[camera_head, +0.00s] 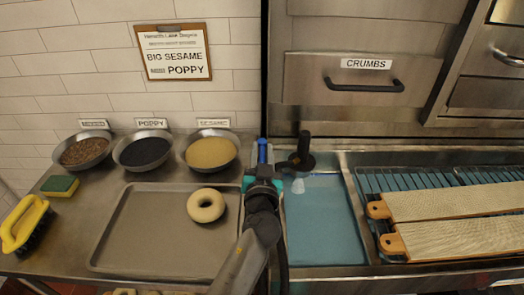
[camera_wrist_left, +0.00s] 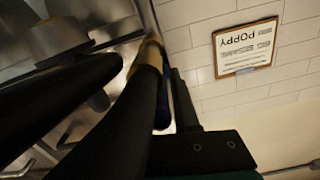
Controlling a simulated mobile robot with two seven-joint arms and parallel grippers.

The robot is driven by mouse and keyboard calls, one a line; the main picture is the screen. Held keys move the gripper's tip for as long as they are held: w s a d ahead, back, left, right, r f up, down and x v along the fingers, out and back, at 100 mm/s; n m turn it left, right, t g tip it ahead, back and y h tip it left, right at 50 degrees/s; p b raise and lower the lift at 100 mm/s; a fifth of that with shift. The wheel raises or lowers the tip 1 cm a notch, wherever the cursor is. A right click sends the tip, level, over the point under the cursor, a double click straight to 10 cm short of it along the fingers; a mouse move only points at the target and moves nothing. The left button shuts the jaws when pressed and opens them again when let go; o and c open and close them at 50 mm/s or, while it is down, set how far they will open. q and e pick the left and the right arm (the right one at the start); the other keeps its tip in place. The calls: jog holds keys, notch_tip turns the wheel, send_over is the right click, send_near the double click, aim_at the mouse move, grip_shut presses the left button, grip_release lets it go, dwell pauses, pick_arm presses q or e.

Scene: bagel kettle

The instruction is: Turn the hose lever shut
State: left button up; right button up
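A narrow blue piece (camera_head: 262,149), which looks like the hose lever, stands upright at the sink's back left corner. My left gripper (camera_head: 262,172) is right in front of it, and its wrist hides the lower part. In the left wrist view a blue piece (camera_wrist_left: 162,114) shows between dark bars, beside a tan, brass-like part (camera_wrist_left: 149,62). I cannot tell whether the fingers touch it or how far apart they are. A black spout-like fitting (camera_head: 302,156) stands just right of the gripper, with a pale patch below it. My right gripper is not in view.
The blue-toned sink basin (camera_head: 322,228) lies to the right, then two wooden boards (camera_head: 455,202) on a rack. A bagel (camera_head: 206,205) sits on a tray (camera_head: 150,225) to the left. Topping bowls (camera_head: 143,151), a sponge (camera_head: 60,186) and a yellow brush (camera_head: 22,222) stand farther left.

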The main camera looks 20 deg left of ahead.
pick_arm(q)
grip_shut()
dwell(1.0)
